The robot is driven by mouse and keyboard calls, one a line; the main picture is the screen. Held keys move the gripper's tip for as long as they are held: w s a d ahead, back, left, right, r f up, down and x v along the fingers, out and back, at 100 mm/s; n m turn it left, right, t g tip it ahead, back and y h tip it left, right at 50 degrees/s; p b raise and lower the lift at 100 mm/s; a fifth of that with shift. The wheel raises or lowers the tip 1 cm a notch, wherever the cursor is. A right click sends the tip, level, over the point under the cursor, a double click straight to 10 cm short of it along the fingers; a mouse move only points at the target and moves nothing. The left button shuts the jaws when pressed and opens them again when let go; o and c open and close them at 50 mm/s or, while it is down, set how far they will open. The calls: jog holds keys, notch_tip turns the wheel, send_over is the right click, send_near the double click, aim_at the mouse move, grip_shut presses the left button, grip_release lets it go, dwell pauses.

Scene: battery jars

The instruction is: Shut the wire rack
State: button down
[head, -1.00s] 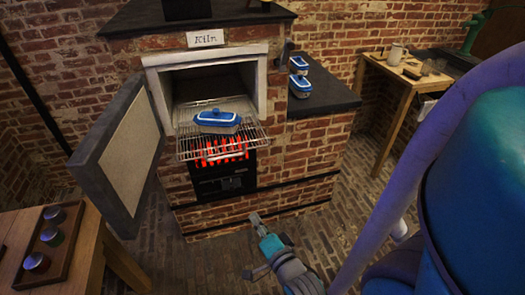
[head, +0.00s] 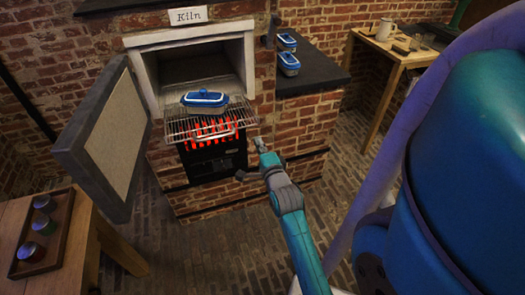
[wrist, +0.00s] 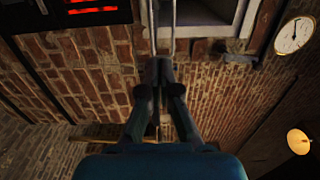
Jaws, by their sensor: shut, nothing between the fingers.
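The wire rack (head: 178,131) sticks out of the kiln's (head: 190,66) open mouth, above the red glowing grate. A bar handle (head: 212,138) shows along the rack's front. My gripper (head: 258,142) is near the rack's front right corner, shut and empty. In the wrist view my gripper (wrist: 160,66) points toward the rack, seen nearly edge-on as pale rods (wrist: 173,28). I cannot tell whether the fingertips touch it.
The kiln door (head: 100,140) stands wide open at the left. A wooden table with a tray of jars (head: 40,228) is at the lower left. A workbench (head: 398,50) is further right.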

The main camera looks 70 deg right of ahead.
aim_at(249, 124)
jog(key=x, duration=0.8)
jog(key=shift+w, duration=0.1)
